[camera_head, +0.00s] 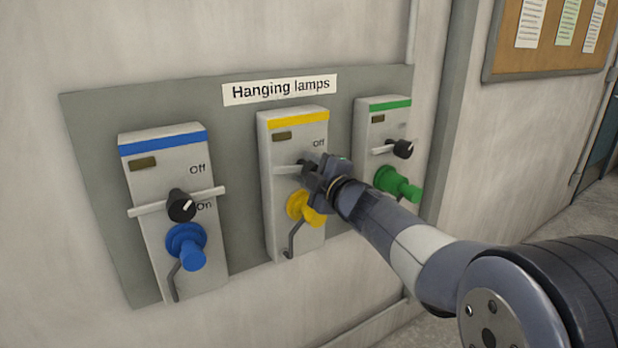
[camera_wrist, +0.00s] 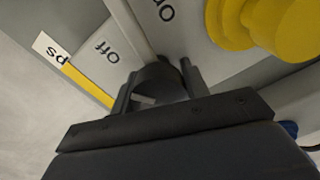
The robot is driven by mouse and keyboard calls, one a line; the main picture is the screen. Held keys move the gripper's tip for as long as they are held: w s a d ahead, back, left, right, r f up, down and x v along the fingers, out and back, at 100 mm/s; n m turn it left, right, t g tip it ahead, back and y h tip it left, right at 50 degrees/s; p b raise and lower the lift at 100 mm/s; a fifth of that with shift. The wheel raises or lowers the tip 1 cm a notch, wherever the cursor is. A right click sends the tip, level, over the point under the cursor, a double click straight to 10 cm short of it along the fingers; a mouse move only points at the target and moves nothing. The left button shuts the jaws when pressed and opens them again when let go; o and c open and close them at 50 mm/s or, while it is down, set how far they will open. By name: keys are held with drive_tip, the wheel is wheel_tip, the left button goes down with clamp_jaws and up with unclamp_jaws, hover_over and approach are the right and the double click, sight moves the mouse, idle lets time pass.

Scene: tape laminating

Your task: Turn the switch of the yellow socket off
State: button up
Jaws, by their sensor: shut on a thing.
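The yellow socket (camera_head: 285,135) is the middle of three grey wall boxes, with a yellow stripe at its top and a yellow plug (camera_head: 302,207) below. Its black switch knob sits at the bar across the box and is mostly hidden by my gripper (camera_head: 312,172) in the head view. In the wrist view the black switch knob (camera_wrist: 158,82) is between the two fingers of my gripper (camera_wrist: 156,88), which are shut on it. "Off" and "On" labels show on either side of the bar. I cannot tell for sure which label the knob points to.
The blue socket (camera_head: 165,165) is to the left, its black knob (camera_head: 182,205) near "On". The green socket (camera_head: 383,125) is close on the right, with its knob (camera_head: 402,148) and green plug (camera_head: 398,184). A sign (camera_head: 280,89) reads "Hanging lamps". A cork board (camera_head: 550,45) hangs at the upper right.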

drive_tip(key=shift+f+n+b, duration=0.1)
drive_tip(key=shift+n+b, duration=0.4)
drive_tip(key=shift+n, duration=0.6)
drive_tip(key=o, duration=1.4)
drive_tip(key=shift+s, duration=0.1)
drive_tip(key=v, duration=1)
drive_tip(key=shift+s+d, duration=0.3)
drive_tip(key=x, duration=1.1)
